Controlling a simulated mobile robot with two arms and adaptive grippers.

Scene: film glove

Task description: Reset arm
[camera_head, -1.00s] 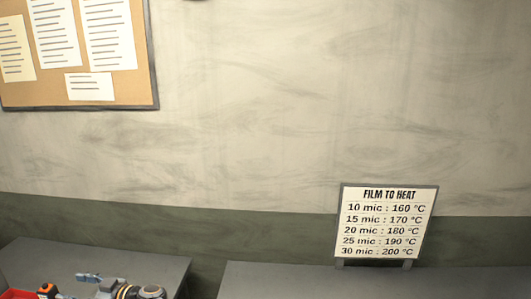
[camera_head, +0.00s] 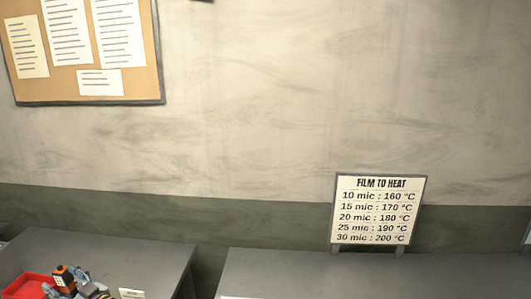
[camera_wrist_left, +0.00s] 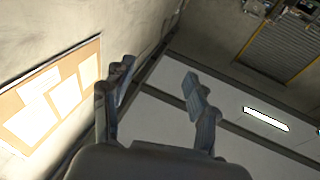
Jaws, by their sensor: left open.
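My left gripper (camera_wrist_left: 157,76) shows in the left wrist view. Its two grey fingers are spread apart with nothing between them, and they point up toward the ceiling. In the head view I cannot clearly pick it out from the grey parts at the bottom left edge. My right gripper is in neither view.
A red tray (camera_head: 28,286) and an orange and black object (camera_head: 63,275) are on the left grey table (camera_head: 150,262). A film-to-heat sign (camera_head: 378,210) stands at the right grey table (camera_head: 300,272). A notice board (camera_head: 85,89) hangs on the wall; a ceiling light (camera_wrist_left: 266,119) is overhead.

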